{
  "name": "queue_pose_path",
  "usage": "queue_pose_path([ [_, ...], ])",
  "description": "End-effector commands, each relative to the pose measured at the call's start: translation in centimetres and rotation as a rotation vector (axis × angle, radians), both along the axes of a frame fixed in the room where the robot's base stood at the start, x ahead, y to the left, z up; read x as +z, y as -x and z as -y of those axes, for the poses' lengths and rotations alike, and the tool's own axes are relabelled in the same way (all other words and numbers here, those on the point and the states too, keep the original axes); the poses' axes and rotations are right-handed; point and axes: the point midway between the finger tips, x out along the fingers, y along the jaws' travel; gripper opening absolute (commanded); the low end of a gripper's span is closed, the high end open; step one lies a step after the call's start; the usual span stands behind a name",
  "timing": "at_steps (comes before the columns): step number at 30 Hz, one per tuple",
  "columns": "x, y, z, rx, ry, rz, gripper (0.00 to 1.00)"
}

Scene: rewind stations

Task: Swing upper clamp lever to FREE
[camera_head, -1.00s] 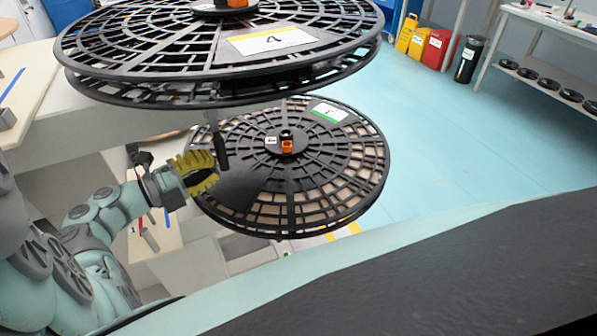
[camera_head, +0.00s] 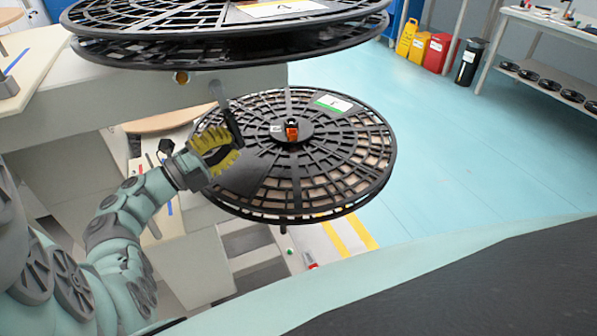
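A lever with a thin pale rod and a black grip (camera_head: 232,125) hangs below the upper reel (camera_head: 150,55), left of centre in the head view. It slants down to the right. I take it to be the upper clamp lever; its pivot and any FREE marking are not readable here. My gripper (camera_head: 232,152), with yellow ribbed fingers, is close at the lower left of the black grip. A dark gap shows between the fingers, so it looks open. I cannot tell whether a finger touches the grip.
The lower reel (camera_head: 345,185) lies just behind and right of my gripper, with an orange clamp (camera_head: 292,131) at its hub. A pale machine body (camera_head: 130,95) stands at the left. Blue floor (camera_head: 470,150) is open at the right.

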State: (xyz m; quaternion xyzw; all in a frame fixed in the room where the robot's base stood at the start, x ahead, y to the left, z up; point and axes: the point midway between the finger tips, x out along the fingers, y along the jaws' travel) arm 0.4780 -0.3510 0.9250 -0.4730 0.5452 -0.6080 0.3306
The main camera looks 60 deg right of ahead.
Motion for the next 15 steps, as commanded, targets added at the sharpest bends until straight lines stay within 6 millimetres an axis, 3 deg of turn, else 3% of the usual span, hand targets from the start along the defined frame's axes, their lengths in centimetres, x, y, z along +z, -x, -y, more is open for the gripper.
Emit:
queue_pose_path([
  [1,-1.2,0.5,0.9,-0.009,0.036,-0.024,0.00],
  [4,-1.3,0.9,2.0,-0.008,0.114,-0.076,0.00],
  [15,0.1,2.3,4.7,-0.006,0.387,-0.241,0.00],
])
